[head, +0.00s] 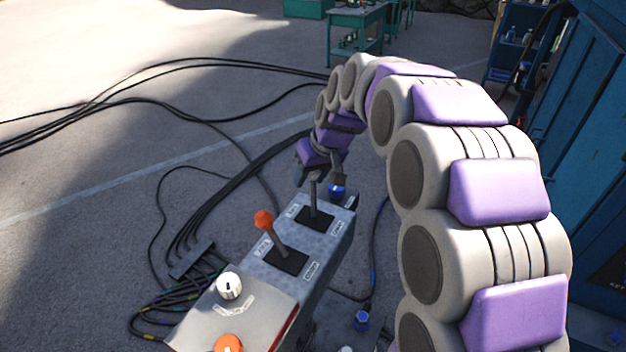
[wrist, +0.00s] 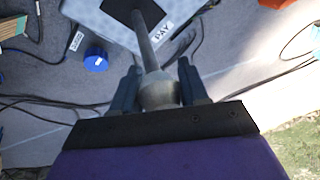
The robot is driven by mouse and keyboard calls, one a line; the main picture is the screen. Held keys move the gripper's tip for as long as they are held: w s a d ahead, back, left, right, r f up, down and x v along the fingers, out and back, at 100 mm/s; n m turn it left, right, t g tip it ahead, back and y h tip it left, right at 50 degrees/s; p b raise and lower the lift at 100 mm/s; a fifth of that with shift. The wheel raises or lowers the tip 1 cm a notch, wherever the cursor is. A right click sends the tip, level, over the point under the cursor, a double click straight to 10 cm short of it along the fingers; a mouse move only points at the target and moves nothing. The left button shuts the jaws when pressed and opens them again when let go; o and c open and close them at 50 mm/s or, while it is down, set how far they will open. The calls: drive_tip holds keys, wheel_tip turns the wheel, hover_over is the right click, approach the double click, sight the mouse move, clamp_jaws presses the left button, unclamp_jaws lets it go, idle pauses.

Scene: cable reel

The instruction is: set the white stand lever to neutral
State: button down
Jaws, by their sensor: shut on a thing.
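The white stand lever (head: 314,194) stands at the far end of the grey control box (head: 338,236) in the head view. Its shaft looks close to upright there, rising from a black slot plate. In the wrist view its pale rounded knob (wrist: 158,94) sits between the two dark fingers, with the grey shaft running up to the plate. My gripper (head: 317,174) is shut on this knob; it also shows in the wrist view (wrist: 160,82). The fingers and wrist hide the knob in the head view.
A white dial (head: 230,286) and an orange dial (head: 229,343) are on the front panel. Black cables (head: 190,225) lie left on the floor. A blue cabinet (head: 585,130) stands right.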

drive_tip(key=shift+r, duration=0.15)
drive_tip(key=c, duration=0.7)
unclamp_jaws()
drive_tip(key=shift+s, duration=0.1)
drive_tip(key=shift+c, duration=0.2)
drive_tip(key=shift+o, duration=0.8)
drive_tip(key=v, duration=1.7)
drive_tip(key=shift+s+d, duration=0.15)
drive_tip(key=shift+d, duration=0.05)
drive_tip(key=s+d+f+m+g+h+b, duration=0.1)
drive_tip(key=s+f+b, duration=0.3)
drive_tip(key=s+f, duration=1.1)
drive_tip(key=s+d+f+m+g+h+b, duration=0.1)
drive_tip(key=s+f+b, duration=0.4)
drive_tip(key=s+f, duration=1.1)
drive_tip(key=s+m+g+h, duration=0.1)
drive_tip(key=m+g, duration=0.1)
drive_tip(key=shift+s+g, duration=0.3)
drive_tip(key=shift+s, duration=0.1)
